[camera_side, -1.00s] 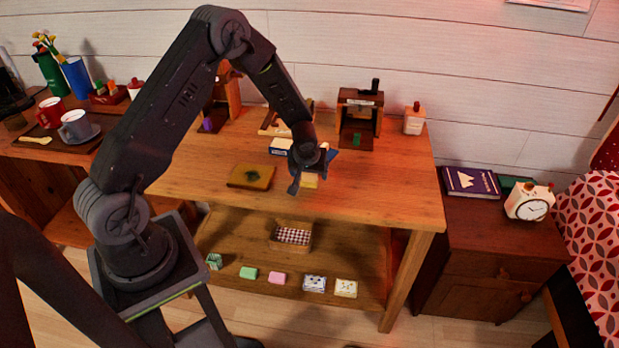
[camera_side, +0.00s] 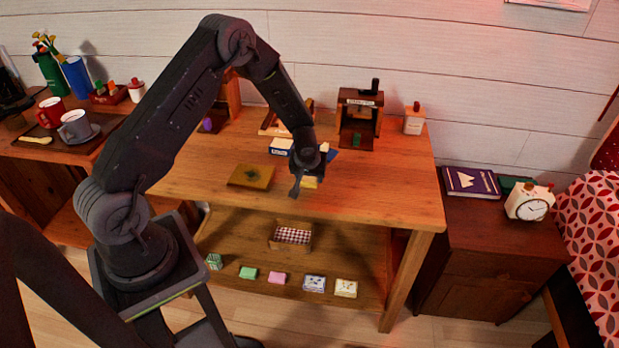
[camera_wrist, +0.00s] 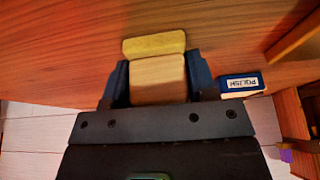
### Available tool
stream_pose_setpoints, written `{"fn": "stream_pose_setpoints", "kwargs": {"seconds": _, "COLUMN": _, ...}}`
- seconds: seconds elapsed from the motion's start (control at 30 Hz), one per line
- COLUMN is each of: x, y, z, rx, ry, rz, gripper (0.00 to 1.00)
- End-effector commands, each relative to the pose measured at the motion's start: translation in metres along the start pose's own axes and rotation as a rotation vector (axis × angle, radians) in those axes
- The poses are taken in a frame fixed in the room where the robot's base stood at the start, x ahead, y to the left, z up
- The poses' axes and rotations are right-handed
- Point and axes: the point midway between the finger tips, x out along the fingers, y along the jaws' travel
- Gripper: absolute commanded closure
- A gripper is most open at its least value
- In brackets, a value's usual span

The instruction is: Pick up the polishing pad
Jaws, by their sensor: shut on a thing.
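The polishing pad shows in the wrist view as a pale wooden block (camera_wrist: 158,82) with a yellow face (camera_wrist: 154,45) at its far edge. My gripper (camera_wrist: 157,74) is shut on the wooden block, one dark blue finger against each side. In the side view my gripper (camera_side: 311,174) is low over the front half of the wooden workbench (camera_side: 385,195). A small yellow part of the pad (camera_side: 310,183) shows under it; the rest is hidden by the gripper. Whether the pad touches the bench top is hard to tell.
A box labelled POLISH (camera_wrist: 241,84) lies close beside the right finger; it is behind my gripper in the side view (camera_side: 281,146). A brown-yellow board (camera_side: 251,177) lies left. A dark wooden stand (camera_side: 359,118) is behind. The bench's right side is clear.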

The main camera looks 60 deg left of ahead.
Motion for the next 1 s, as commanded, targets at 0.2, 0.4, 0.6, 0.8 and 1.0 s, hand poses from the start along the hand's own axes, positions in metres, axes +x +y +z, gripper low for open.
{"fn": "stream_pose_setpoints", "kwargs": {"seconds": 0.2, "x": 0.000, "y": 0.000, "z": 0.000, "rx": 0.000, "ry": 0.001, "rz": 0.000, "gripper": 0.71}}
{"fn": "stream_pose_setpoints", "kwargs": {"seconds": 0.4, "x": -0.009, "y": 0.000, "z": -0.004, "rx": 0.000, "ry": 0.002, "rz": 0.001, "gripper": 0.71}}
{"fn": "stream_pose_setpoints", "kwargs": {"seconds": 0.6, "x": -0.038, "y": 0.000, "z": -0.017, "rx": -0.003, "ry": 0.005, "rz": 0.002, "gripper": 0.71}}
{"fn": "stream_pose_setpoints", "kwargs": {"seconds": 0.8, "x": -0.063, "y": -0.045, "z": -0.025, "rx": -0.008, "ry": 0.002, "rz": -0.001, "gripper": 0.71}}
{"fn": "stream_pose_setpoints", "kwargs": {"seconds": 1.0, "x": -0.086, "y": -0.087, "z": -0.034, "rx": -0.009, "ry": 0.003, "rz": -0.001, "gripper": 0.71}}
